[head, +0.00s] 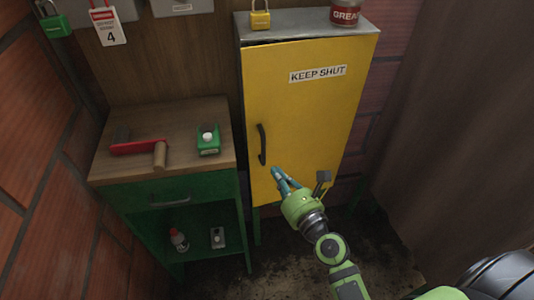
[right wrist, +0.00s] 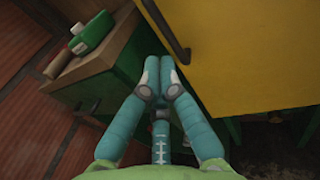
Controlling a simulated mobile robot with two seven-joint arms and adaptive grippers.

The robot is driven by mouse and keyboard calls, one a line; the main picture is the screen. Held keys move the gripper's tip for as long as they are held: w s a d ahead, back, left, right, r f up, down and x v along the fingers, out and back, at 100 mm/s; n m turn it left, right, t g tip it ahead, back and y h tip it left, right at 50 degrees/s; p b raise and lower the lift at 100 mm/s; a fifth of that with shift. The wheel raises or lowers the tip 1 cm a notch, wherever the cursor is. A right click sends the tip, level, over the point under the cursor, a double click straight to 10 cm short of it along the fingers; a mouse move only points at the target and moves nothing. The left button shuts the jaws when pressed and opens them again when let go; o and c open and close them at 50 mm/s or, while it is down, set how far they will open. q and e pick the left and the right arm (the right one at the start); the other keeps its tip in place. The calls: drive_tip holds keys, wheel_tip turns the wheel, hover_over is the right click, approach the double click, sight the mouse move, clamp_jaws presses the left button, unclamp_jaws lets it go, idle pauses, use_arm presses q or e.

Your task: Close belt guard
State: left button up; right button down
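The yellow door (head: 300,105) of a cabinet carries a "KEEP SHUT" label and seems to be the belt guard. Its dark vertical handle (head: 262,144) is near its left edge. I cannot tell for sure whether the door stands slightly ajar. My right gripper (head: 281,178) is in front of the door's lower part, below and right of the handle. In the right wrist view its teal fingers (right wrist: 160,77) meet at the tips with nothing seen between them. The handle (right wrist: 168,32) and yellow door (right wrist: 250,55) show beyond them. My left gripper is not in view.
A green workbench (head: 160,190) stands left of the cabinet, holding a red-and-wood tool (head: 140,147) and a green box (head: 208,140). A yellow padlock (head: 260,18) and a grease can (head: 346,12) sit on the cabinet. A brick wall (head: 30,130) is at left.

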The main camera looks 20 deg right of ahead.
approach(254, 139)
drive_tip(key=w, duration=0.2)
drive_tip(key=shift+w+a+f+p, duration=0.25)
drive_tip(key=shift+f+p, duration=0.05)
drive_tip(key=shift+f, duration=0.05)
drive_tip(key=w, duration=0.3)
drive_tip(key=shift+w+a+r, duration=0.1)
drive_tip(key=shift+w+a, duration=0.2)
drive_tip(key=shift+r, duration=0.2)
